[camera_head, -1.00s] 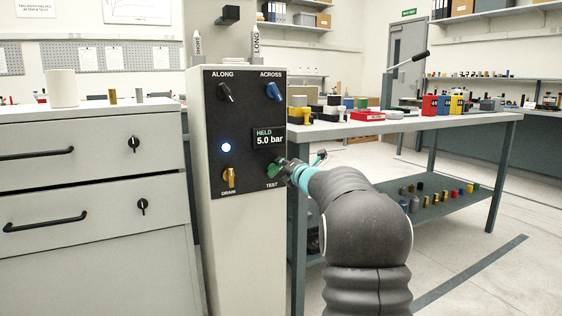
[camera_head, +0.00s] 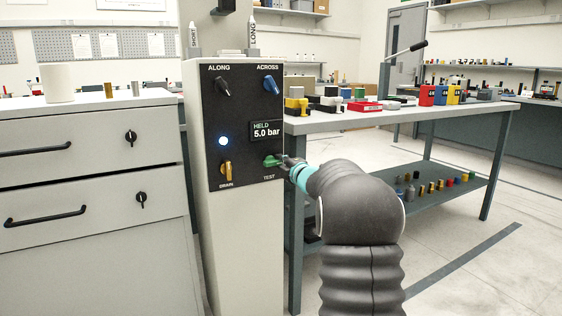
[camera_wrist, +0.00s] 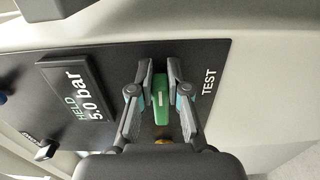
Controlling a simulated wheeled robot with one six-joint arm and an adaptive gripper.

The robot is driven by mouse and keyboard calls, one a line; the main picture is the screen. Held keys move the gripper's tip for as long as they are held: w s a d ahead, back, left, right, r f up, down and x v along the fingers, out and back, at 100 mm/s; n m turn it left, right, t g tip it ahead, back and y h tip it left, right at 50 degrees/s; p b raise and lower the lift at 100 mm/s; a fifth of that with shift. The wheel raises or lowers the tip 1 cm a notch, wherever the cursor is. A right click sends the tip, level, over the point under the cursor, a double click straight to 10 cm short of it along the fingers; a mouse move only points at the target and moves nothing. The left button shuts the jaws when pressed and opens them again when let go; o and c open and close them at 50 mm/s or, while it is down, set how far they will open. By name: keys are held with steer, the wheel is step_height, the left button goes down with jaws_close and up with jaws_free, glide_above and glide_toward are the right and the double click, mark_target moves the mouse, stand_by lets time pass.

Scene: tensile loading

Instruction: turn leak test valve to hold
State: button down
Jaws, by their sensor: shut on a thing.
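The green TEST valve handle (camera_head: 271,161) is at the lower right of the black panel (camera_head: 245,108). It also shows in the wrist view (camera_wrist: 160,98), where it lies between the two fingers of my gripper (camera_wrist: 159,85). My gripper (camera_head: 285,160) is shut on the handle from the right in the head view. The handle's long side runs along the fingers in the wrist view. The display (camera_head: 266,130) above it reads HELD 5.0 bar. A round lamp (camera_head: 222,141) glows white-blue at the left. Part of the valve is hidden by my fingers.
The panel also carries a black ALONG knob (camera_head: 222,87), a blue ACROSS knob (camera_head: 270,85) and a yellow DRAIN handle (camera_head: 227,172). A drawer cabinet (camera_head: 80,210) stands at the left. A workbench (camera_head: 400,119) with several parts stands at the right.

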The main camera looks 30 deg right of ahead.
steer(key=shift+f, duration=0.15)
steer(key=c, duration=1.1)
jaws_free()
steer(key=shift+a, duration=0.1)
steer(key=shift+s, duration=0.1)
steer(key=s, duration=1.1)
steer(key=shift+s+d, duration=0.25)
steer(key=shift+s, duration=0.15)
